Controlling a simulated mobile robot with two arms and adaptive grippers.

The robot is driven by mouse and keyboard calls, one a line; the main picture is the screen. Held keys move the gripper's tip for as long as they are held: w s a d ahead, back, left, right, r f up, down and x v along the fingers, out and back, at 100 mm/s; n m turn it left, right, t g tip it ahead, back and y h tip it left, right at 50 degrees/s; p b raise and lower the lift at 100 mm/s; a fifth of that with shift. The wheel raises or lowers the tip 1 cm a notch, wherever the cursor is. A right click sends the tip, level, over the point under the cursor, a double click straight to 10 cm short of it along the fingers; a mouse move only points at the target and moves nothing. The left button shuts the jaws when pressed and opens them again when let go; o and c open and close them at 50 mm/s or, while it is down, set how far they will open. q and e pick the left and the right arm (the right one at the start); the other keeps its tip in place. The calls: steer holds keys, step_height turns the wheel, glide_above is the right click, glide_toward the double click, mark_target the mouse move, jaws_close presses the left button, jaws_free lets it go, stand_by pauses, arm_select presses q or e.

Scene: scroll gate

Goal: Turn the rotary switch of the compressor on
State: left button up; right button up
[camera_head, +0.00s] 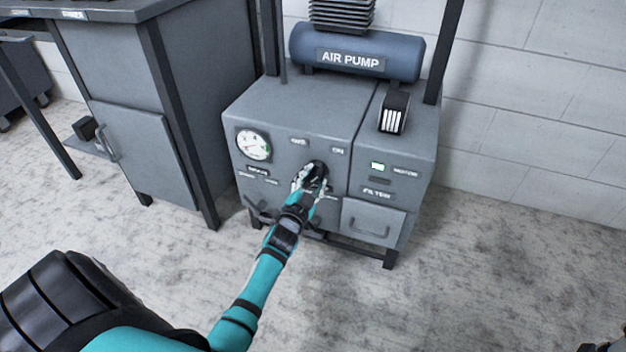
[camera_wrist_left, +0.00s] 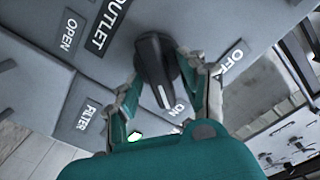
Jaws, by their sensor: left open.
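The compressor (camera_head: 290,110) is a grey cabinet with an "AIR PUMP" tank on top. Its rotary switch (camera_head: 317,170) is a black knob on the front, partly hidden by my left gripper (camera_head: 311,178). In the left wrist view the knob (camera_wrist_left: 152,58) shows a white pointer line, its end close to the "ON" label (camera_wrist_left: 179,107) and away from the "OFF" label (camera_wrist_left: 231,61). My left gripper (camera_wrist_left: 163,65) is open, with one finger on each side of the knob. I cannot tell whether the fingers touch it.
A pressure gauge (camera_head: 253,145) is left of the switch. A green-lit motor indicator (camera_head: 377,166) and a filter drawer (camera_head: 372,222) are to the right. A grey workbench (camera_head: 150,130) stands at the left. The floor at the right (camera_head: 500,260) is clear.

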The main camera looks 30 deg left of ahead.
arm_select(q)
steer(key=v, duration=1.2)
